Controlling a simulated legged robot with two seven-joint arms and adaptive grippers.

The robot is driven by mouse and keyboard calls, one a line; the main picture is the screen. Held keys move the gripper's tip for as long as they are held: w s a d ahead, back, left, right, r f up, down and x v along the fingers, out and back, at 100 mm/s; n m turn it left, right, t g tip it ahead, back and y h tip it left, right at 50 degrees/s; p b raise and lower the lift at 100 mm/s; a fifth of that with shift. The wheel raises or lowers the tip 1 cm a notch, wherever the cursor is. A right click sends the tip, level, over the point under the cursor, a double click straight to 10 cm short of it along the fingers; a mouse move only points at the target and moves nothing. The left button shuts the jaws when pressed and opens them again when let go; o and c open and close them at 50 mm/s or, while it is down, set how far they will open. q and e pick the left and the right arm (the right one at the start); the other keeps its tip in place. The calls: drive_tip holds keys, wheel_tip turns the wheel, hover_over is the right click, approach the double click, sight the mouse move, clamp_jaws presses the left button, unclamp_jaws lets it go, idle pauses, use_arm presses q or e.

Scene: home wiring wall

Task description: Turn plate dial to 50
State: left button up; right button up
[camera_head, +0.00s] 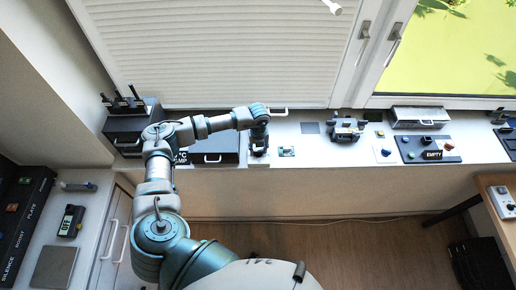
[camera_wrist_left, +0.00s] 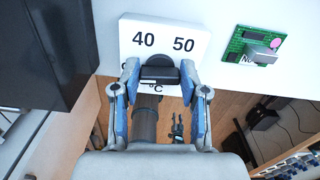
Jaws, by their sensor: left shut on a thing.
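The plate dial is a white plate (camera_wrist_left: 165,24) marked 40 at upper left and 50 at upper right, with °C below. A black knob (camera_wrist_left: 160,74) sits at its middle, between and below the two numbers. My left gripper (camera_wrist_left: 161,82) is shut on the knob, with one blue finger on each side. The knob's pointer is not clear, so its setting cannot be read. In the head view my left gripper (camera_head: 259,143) reaches down to the dial on the sill, and the plate is mostly hidden. My right gripper is not in view.
A small green circuit board (camera_wrist_left: 252,46) lies right of the dial; a black box (camera_head: 215,147) stands to its left. Farther right are a grey device (camera_head: 346,128), a blue knob plate (camera_head: 385,153) and a button panel (camera_head: 411,156). The front sill edge is close.

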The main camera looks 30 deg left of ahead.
use_arm(q)
drive_tip(key=m+b, duration=0.1)
drive_tip(key=m, duration=0.1)
drive_tip(key=m+b, duration=0.1)
drive_tip(key=m, duration=0.1)
drive_tip(key=m+b, duration=0.1)
drive_tip(key=shift+s+d+f+m+b, duration=0.2)
drive_tip(key=shift+f+m+b, duration=0.15)
drive_tip(key=shift+m+b, duration=0.05)
drive_tip(key=m+b, duration=0.1)
drive_tip(key=m, duration=0.1)
drive_tip(key=shift+m+b, duration=0.4)
drive_tip(key=m+b, duration=0.2)
drive_tip(key=m, duration=0.1)
drive_tip(key=shift+m, duration=0.3)
drive_tip(key=m+b, duration=0.2)
drive_tip(key=shift+m, duration=0.3)
drive_tip(key=m+b, duration=0.2)
drive_tip(key=m, duration=0.1)
drive_tip(key=shift+r+m, duration=0.1)
drive_tip(key=shift+m, duration=0.2)
drive_tip(key=m+b, duration=0.2)
drive_tip(key=m, duration=0.3)
drive_tip(key=shift+r+b, duration=0.2)
drive_tip(key=shift+b, duration=0.15)
drive_tip(key=shift+a+m, duration=0.1)
drive_tip(key=shift+m, duration=0.6)
drive_tip(key=shift+w+r+m+b, duration=0.1)
drive_tip(key=shift+r+m+b, duration=0.15)
drive_tip(key=shift+m+b, duration=0.35)
